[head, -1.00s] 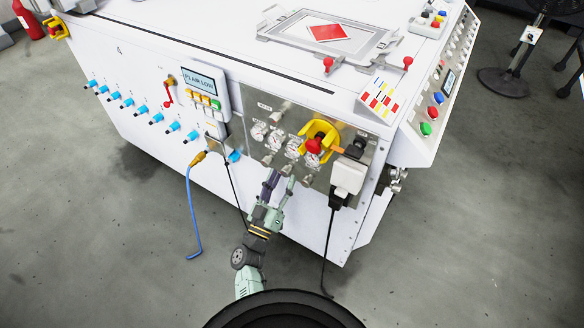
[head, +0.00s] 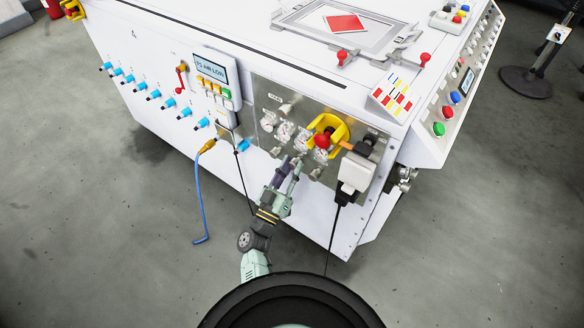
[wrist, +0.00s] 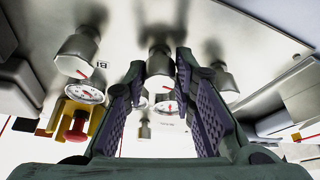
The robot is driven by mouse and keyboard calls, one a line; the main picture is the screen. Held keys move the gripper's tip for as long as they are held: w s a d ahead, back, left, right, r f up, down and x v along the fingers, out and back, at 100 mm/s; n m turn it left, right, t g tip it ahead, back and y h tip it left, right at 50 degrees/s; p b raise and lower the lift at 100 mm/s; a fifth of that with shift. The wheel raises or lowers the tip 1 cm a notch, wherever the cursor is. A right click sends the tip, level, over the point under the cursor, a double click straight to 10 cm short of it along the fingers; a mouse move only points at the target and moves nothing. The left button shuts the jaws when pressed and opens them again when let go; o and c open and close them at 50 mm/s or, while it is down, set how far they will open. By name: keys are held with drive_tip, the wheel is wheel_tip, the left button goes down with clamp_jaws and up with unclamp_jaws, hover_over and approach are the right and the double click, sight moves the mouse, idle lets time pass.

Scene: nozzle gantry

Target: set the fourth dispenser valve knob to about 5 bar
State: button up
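The metal gauge panel (head: 262,88) on the machine's side carries a row of round white dials with small metal knobs below. My gripper (head: 292,162) is at the row's lower edge in the head view. In the wrist view my gripper (wrist: 160,60) is open, its two dark padded fingers on either side of a metal knob (wrist: 159,66), with a gap visible at each side. Another knob (wrist: 78,52) is to the left, with a dial (wrist: 85,93) below it. A third knob (wrist: 223,82) is to the right. Dial readings and which knob is fourth I cannot tell.
A yellow guard (head: 342,127) with a red knob (head: 322,141) sits right of the dials. A white plug (head: 355,173) with a black cable is beside it. Blue fittings (head: 152,96) line the left side. A blue hose (head: 200,195) hangs there. Floor in front is clear.

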clamp_jaws()
drive_tip(key=shift+f+m, duration=0.1)
drive_tip(key=shift+m, duration=0.2)
drive_tip(key=m+h+b, duration=0.2)
drive_tip(key=m, duration=0.1)
drive_tip(key=shift+a+f+m+g, duration=0.1)
drive_tip(key=shift+m+g, duration=0.2)
drive_tip(key=shift+g, duration=0.1)
drive_tip(key=m+g+h+b, duration=0.1)
drive_tip(key=m, duration=0.2)
drive_tip(key=m+g+h+b, duration=0.1)
drive_tip(key=m, duration=0.2)
drive_tip(key=shift+w+a+m+h+b, duration=0.15)
drive_tip(key=shift+m+h+b, duration=0.15)
drive_tip(key=shift+h+b, duration=0.1)
drive_tip(key=m+g, duration=0.1)
drive_tip(key=m, duration=0.2)
drive_tip(key=m+g+h+b, duration=0.1)
drive_tip(key=m+g, duration=0.1)
drive_tip(key=m, duration=0.1)
drive_tip(key=shift+r+b, duration=0.2)
drive_tip(key=shift+b, duration=0.1)
drive_tip(key=shift+r+m+g+h+b, duration=0.15)
drive_tip(key=shift+m+g, duration=0.5)
drive_tip(key=shift+m, duration=0.65)
drive_tip(key=shift+f+m+g+h+b, duration=0.15)
drive_tip(key=shift+m+g, duration=0.5)
drive_tip(key=shift+m, duration=0.65)
drive_tip(key=shift+r, duration=0.1)
